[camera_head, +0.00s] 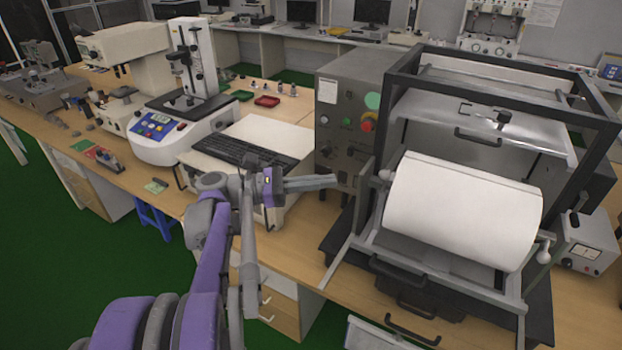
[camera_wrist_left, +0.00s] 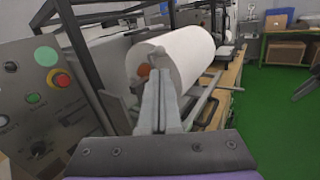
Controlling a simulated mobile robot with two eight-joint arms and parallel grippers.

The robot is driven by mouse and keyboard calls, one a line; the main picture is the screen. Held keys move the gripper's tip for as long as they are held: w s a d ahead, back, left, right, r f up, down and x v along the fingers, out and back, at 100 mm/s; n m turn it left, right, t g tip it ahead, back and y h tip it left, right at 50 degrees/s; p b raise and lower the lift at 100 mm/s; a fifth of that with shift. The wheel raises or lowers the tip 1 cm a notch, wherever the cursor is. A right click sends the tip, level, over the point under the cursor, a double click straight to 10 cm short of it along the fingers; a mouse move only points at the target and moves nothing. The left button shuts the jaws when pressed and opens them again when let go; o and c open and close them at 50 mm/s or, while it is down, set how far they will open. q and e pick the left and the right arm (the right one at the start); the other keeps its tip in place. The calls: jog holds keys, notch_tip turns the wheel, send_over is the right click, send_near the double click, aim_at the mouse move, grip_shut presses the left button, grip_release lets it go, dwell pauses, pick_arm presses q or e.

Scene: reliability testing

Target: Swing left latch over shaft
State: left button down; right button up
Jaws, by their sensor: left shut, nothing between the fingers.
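A large white drum (camera_head: 462,210) lies across a dark-framed machine. At its left end is a small grey latch (camera_head: 386,175) by the shaft end. In the left wrist view the latch (camera_wrist_left: 148,54) is just beyond my fingertips, with an orange-brown spot on the drum's end face beside it. My left gripper (camera_head: 334,181) is shut and empty, pointing right toward the latch, with a gap in the head view. In the left wrist view its fingers (camera_wrist_left: 160,92) hide part of the latch area, so contact there is unclear. The right latch (camera_head: 545,250) is at the drum's other end. My right gripper is not recognisable.
The machine's black frame (camera_head: 368,150) rises beside the latch. A grey control box (camera_head: 340,115) with a red button stands behind my left gripper. A keyboard (camera_head: 245,150) and a white test instrument (camera_head: 160,140) are further left. Open air lies in front of the drum.

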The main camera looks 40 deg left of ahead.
pick_arm(q)
jog(key=p+x, duration=0.1)
jog(key=x, duration=0.7)
jog(key=shift+w+d, duration=0.3)
jog(key=shift+w, duration=0.05)
pick_arm(e)
jog(key=shift+w+r, duration=0.25)
jog(key=shift+r, duration=0.35)
jog(key=shift+w+r, duration=0.2)
jog(key=shift+r, duration=0.35)
